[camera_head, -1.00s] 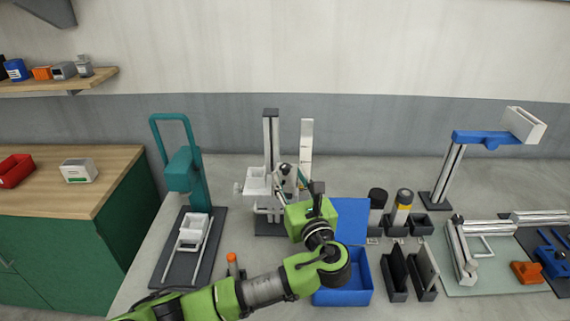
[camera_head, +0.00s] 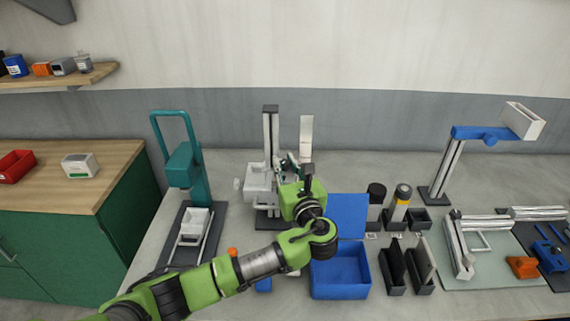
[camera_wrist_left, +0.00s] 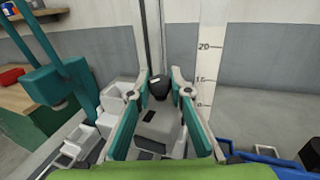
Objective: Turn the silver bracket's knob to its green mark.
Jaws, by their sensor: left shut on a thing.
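The silver bracket (camera_head: 270,135) is an upright silver column with a pale carriage (camera_head: 258,177) on a dark base. In the left wrist view, a dark round knob (camera_wrist_left: 160,86) sits between my left gripper's (camera_wrist_left: 161,81) teal-padded fingers. The fingers stand on either side of it and are shut on it. In the head view, my left gripper (camera_head: 296,172) is in front of the column and hides the knob. I cannot make out the green mark. My right gripper is not in view.
A white scale strip (camera_head: 306,137) stands right of the column. A teal stand (camera_head: 197,170) is to the left. A blue open box (camera_head: 341,292), dark-capped cylinders (camera_head: 376,195) and dark holders (camera_head: 392,285) are to the right. Another stand has a blue arm (camera_head: 485,134).

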